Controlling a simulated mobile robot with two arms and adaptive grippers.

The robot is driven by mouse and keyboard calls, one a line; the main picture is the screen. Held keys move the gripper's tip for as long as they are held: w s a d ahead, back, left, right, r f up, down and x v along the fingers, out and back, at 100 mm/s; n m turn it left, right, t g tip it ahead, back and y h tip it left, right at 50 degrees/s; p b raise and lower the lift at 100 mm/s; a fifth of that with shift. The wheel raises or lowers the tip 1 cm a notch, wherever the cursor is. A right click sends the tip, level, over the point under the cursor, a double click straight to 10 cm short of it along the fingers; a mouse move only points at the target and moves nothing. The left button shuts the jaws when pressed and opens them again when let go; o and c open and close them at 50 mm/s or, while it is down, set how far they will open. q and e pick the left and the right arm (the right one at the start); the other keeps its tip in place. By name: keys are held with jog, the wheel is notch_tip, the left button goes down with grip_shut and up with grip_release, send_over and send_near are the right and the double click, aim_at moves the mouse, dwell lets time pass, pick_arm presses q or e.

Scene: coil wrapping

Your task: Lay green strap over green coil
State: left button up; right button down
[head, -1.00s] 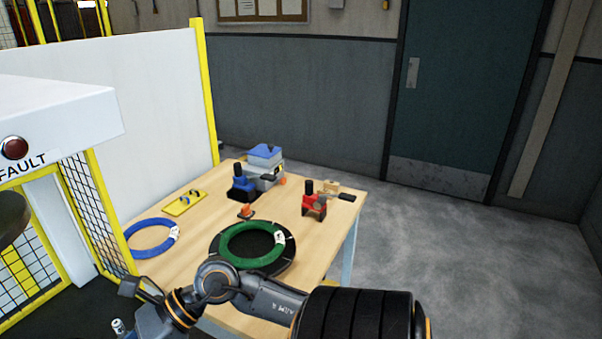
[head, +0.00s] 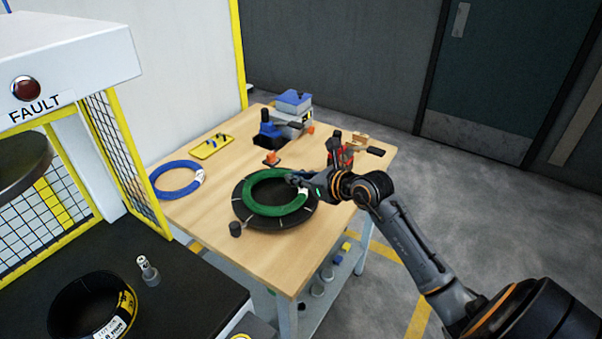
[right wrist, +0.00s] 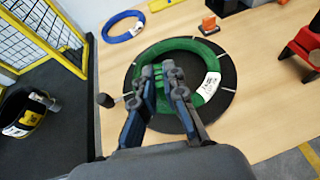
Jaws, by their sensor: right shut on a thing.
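The green coil (head: 262,207) lies flat on a round black turntable (head: 289,222) on the wooden table, and a white label shows on it in the right wrist view (right wrist: 208,87). My right gripper (head: 296,180) is above the far right part of the coil in the head view. In the right wrist view, its fingertips (right wrist: 164,72) are close together over the coil. A small piece of green strap (right wrist: 157,71) shows at the fingertips; most of it is hidden or blends with the coil. My left gripper is not in view.
A blue coil (head: 178,194) and a yellow tray (head: 211,146) lie to the left. A red tool (head: 345,155), a blue-and-black tool (head: 270,131) and an orange piece (head: 271,159) stand behind. A dark knob (head: 236,229) sticks out at the turntable's left. A machine marked FAULT stands left.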

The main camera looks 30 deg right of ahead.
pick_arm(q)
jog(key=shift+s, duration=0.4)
pick_arm(e)
jog(key=shift+w+d, duration=0.3)
jog(key=shift+d, duration=0.05)
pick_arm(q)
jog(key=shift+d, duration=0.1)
pick_arm(e)
notch_tip(320, 180, down, 6)
jog(key=b, duration=0.4)
jog(key=shift+r, duration=0.2)
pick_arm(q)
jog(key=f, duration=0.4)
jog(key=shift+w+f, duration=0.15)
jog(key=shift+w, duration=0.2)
pick_arm(e)
jog(key=shift+f, duration=0.1)
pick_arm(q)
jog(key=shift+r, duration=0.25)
pick_arm(e)
jog(key=shift+s, duration=0.1)
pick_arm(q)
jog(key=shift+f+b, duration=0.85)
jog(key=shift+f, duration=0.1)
pick_arm(e)
jog(key=shift+f, duration=1.25)
